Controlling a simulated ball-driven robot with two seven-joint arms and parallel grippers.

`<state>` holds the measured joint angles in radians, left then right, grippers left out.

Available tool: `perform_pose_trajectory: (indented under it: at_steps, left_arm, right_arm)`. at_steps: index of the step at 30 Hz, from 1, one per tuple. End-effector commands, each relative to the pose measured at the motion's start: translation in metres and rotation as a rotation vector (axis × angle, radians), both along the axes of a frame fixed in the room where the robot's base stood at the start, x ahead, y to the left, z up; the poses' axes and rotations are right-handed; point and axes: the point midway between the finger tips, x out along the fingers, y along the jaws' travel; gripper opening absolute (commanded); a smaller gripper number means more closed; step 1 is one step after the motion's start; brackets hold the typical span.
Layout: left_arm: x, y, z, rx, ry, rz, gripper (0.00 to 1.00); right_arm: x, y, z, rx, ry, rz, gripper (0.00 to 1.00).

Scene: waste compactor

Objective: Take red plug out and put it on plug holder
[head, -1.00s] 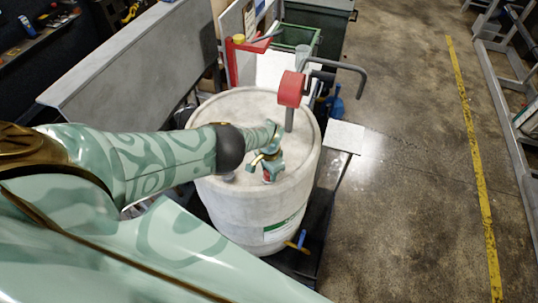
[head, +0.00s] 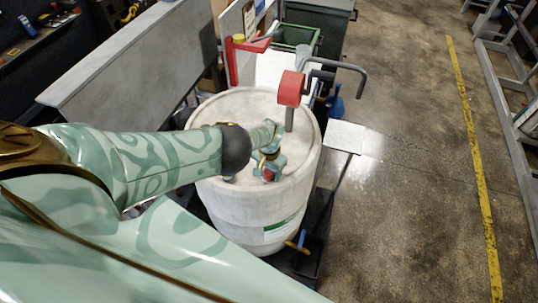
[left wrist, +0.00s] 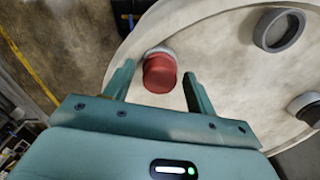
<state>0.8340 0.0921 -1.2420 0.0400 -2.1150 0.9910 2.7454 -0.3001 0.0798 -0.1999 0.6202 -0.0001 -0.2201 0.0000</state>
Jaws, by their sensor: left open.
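The red plug (head: 268,175) sits in the lid of the white drum (head: 225,215), near its front edge. In the left wrist view the plug (left wrist: 160,76) is a red cylinder with a pale collar at its far side. My left gripper (head: 268,167) is right over the plug, partly hiding it in the head view. In the left wrist view the gripper (left wrist: 156,76) is open, with one finger on each side of the plug and visible gaps between. I cannot tell which object is the plug holder. My right gripper is not in view.
A pump with a red head (head: 291,88) and grey crank rises from the lid. A grey ring (left wrist: 280,30) and a dark round fitting (left wrist: 304,106) are on the lid. A red frame (head: 233,65) stands behind the drum. Floor at the right is clear.

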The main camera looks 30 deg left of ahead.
Motion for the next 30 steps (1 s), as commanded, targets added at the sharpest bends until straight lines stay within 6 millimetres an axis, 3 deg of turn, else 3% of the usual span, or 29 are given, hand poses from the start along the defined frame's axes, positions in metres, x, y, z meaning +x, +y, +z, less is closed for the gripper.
perform_pose_trajectory:
  at_steps: [30]
  left_arm:
    - [0.0001,-0.0001,0.0,0.0,-0.001,-1.351,0.56]
  right_arm:
    - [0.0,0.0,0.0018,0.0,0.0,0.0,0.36]
